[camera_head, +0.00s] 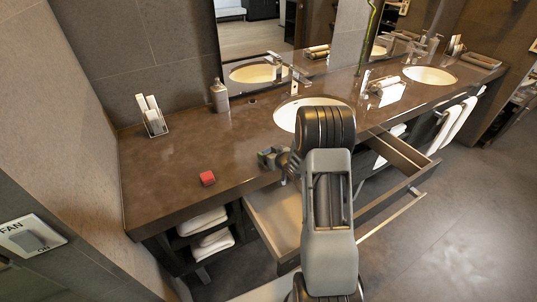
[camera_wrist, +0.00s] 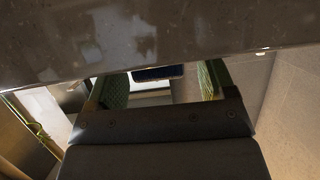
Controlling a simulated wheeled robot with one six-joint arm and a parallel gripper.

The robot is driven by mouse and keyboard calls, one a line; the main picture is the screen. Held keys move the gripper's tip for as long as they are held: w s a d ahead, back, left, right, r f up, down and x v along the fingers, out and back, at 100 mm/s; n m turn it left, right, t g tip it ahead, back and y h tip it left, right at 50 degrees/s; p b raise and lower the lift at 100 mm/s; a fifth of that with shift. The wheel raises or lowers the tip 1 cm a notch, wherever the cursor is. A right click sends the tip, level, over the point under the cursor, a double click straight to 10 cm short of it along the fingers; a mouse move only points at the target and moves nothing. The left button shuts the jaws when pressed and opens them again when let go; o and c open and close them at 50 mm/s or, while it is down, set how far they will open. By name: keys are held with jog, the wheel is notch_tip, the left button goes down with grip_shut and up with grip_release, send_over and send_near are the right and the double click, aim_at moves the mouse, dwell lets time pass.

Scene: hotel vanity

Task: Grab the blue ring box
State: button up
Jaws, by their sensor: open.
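A small dark blue thing (camera_wrist: 160,73), likely the blue ring box, shows in the wrist view between my finger pads, partly cut off by a brown stone surface above it. I cannot tell whether the fingers touch it. I cannot make out a blue box in the head view. My gripper (camera_wrist: 162,84) is open, with a green pad on each side. In the head view my gripper (camera_head: 270,158) is at the counter's front edge, near the open drawer, and partly hidden by my arm.
A red box (camera_head: 207,178) sits on the brown counter (camera_head: 180,150). An open drawer (camera_head: 270,215) juts out below. A dispenser bottle (camera_head: 219,96), a white-card holder (camera_head: 152,116) and a sink (camera_head: 300,112) stand farther back. Folded towels (camera_head: 205,222) fill the shelf.

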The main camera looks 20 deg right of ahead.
jog(key=shift+w+a+f, duration=0.1)
jog(key=shift+w, duration=0.15)
jog(key=shift+c, duration=0.2)
jog(key=c, duration=1)
jog(key=shift+o, duration=0.2)
